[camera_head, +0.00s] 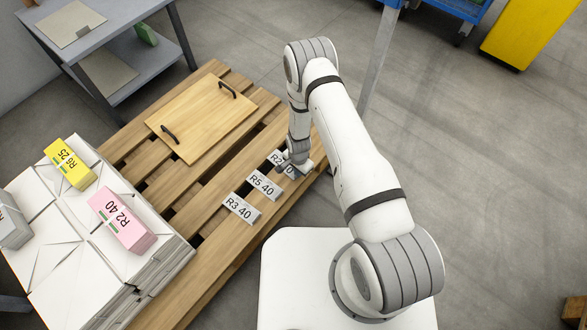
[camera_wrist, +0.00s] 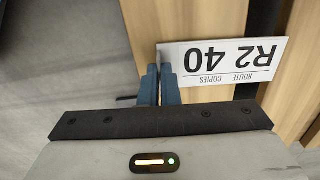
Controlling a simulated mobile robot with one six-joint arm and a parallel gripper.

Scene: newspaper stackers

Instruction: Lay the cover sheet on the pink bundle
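The white cover sheet printed R2 40 (camera_head: 280,161) is at the right end of the row of sheets on the wooden pallet, partly hidden by my gripper (camera_head: 294,171). In the wrist view the sheet (camera_wrist: 222,62) shows upside down, with its left end between the two blue fingertips (camera_wrist: 166,78). The fingers are close together, shut on that end. I cannot tell whether the sheet is clear of the slats. The pink bundle (camera_head: 122,220), labelled R2 40, lies on the white paper stack at the lower left, its top bare.
Sheets R5 40 (camera_head: 264,186) and R3 40 (camera_head: 242,209) lie beside it on the pallet (camera_head: 205,240). A yellow bundle (camera_head: 70,163) and a grey bundle (camera_head: 13,226) share the paper stack (camera_head: 75,275). A wooden board with two handles (camera_head: 203,115) lies behind. A grey shelf cart (camera_head: 110,38) stands back left.

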